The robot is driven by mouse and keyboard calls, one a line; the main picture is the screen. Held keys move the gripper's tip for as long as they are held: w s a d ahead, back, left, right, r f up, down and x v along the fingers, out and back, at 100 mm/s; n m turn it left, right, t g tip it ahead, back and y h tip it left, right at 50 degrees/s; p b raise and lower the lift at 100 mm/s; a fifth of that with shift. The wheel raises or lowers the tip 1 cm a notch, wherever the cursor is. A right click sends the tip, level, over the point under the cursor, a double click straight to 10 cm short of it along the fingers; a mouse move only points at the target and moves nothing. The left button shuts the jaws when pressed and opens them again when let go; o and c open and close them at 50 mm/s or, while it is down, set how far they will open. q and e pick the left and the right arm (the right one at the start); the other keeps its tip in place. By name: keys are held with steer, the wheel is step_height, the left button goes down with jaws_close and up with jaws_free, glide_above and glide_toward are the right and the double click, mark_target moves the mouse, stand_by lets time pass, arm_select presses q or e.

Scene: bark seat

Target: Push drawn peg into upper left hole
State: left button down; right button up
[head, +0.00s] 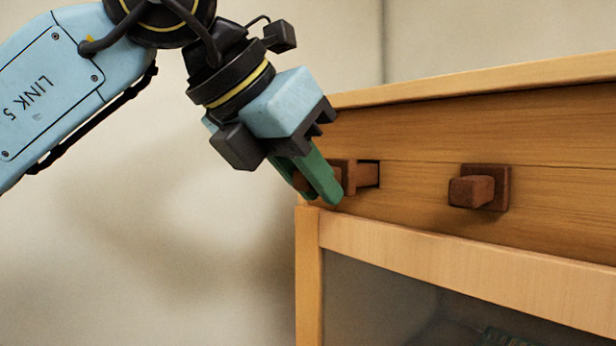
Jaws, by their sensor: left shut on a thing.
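My left gripper (318,190) comes in from the upper left, its green fingers shut on the near end of a brown wooden peg. This drawn peg (366,174) has a square collar and lies roughly level. Its shaft reaches to the dark square upper left hole (376,166) in the wooden front board (430,145). The collar stands clear of the board, with a length of shaft showing between them. How deep the tip sits in the hole is hidden. The fingers cover part of the peg's near end. My right gripper is not in view.
A second brown peg (472,191) sits to the right, its square collar close against the board. A pale top edge (480,82) runs above, and a lighter frame rail (430,245) runs below over a dark panel (420,305). The space left of the furniture is clear.

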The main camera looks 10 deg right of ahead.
mark_target(334, 167)
arm_select(q)
steer(key=shift+w+d+p, duration=0.45)
steer(key=shift+w+d, duration=0.2)
steer(key=shift+d, duration=0.3)
steer(key=shift+w+d+p, duration=0.4)
steer(key=shift+w+d, duration=0.25)
steer(key=shift+d, duration=0.25)
stand_by(0.3)
steer(key=c, duration=1.2)
jaws_free()
steer(key=shift+s+a+r, duration=0.15)
steer(key=shift+a+r, duration=0.15)
steer(key=shift+r, duration=0.05)
steer(key=b+v, duration=0.2)
steer(key=v, duration=1)
steer(key=shift+s+r, duration=0.15)
steer(key=shift+s, duration=0.05)
steer(key=shift+a, duration=0.15)
